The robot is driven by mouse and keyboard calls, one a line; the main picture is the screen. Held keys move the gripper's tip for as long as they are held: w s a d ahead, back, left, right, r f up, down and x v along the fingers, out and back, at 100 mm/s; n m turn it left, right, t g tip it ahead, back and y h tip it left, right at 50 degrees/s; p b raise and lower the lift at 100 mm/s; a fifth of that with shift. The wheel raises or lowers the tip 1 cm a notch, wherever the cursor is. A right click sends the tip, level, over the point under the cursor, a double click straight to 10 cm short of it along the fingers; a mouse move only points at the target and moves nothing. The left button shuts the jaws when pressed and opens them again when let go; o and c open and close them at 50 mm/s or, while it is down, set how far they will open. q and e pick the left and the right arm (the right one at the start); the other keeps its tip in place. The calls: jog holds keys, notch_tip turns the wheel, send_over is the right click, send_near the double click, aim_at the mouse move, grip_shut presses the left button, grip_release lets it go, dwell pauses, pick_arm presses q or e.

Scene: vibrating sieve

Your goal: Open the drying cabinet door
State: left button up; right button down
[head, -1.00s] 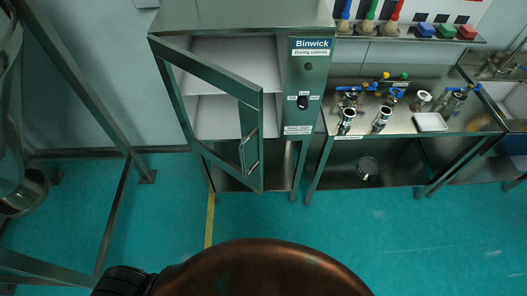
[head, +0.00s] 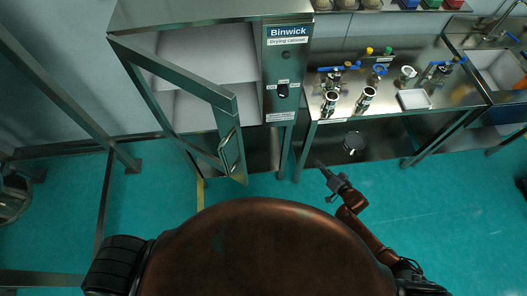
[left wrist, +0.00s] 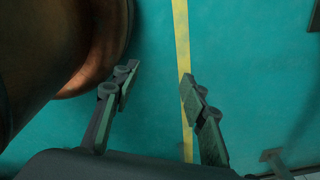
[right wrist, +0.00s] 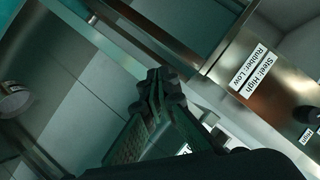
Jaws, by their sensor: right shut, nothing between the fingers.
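The drying cabinet (head: 287,62) stands at the upper left-centre of the head view, its label and dial facing me. Its framed door (head: 172,72) is swung well out from the left side, and pale shelves show inside. The door's handle (head: 229,148) is near its free edge. My right gripper (head: 323,168) is shut and empty, to the right of the door and apart from it. In the right wrist view its closed fingers (right wrist: 163,80) are seen near the cabinet's panel (right wrist: 222,72). My left gripper (left wrist: 158,76) is open and empty above the floor, outside the head view.
A steel bench (head: 440,92) with valves, metal fittings and a white tray (head: 414,99) stands right of the cabinet. A sink (head: 497,70) is at the far right. A metal frame (head: 60,90) stands at left. Green floor between is clear, with a yellow line (head: 200,192).

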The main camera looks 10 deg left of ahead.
jog(key=s+a+r+g+y+p, duration=0.1)
jog(key=a+r+y, duration=0.3)
jog(key=r, duration=0.5)
jog(key=s+a+r+g+y+p, duration=0.1)
jog(key=a+r+y, duration=0.1)
jog(key=a+r, duration=0.55)
jog(key=s+a+r+g+y+p, duration=0.1)
jog(key=s+a+r+g+y, duration=0.15)
jog(key=s+r, duration=0.3)
jog(key=s+a+r+g+y, duration=0.1)
jog(key=s+a+r+g, duration=0.3)
jog(key=r, duration=0.3)
pick_arm(q)
jog(key=w+r+p, duration=0.3)
jog(key=r, duration=0.4)
pick_arm(e)
jog(key=s+a, duration=0.2)
jog(key=a, duration=0.8)
jog(key=shift+s+a+m, duration=0.25)
jog(key=shift+s+m, duration=0.05)
jog(key=shift+m, duration=0.1)
jog(key=shift+s+t, duration=0.1)
jog(key=shift+t, duration=0.15)
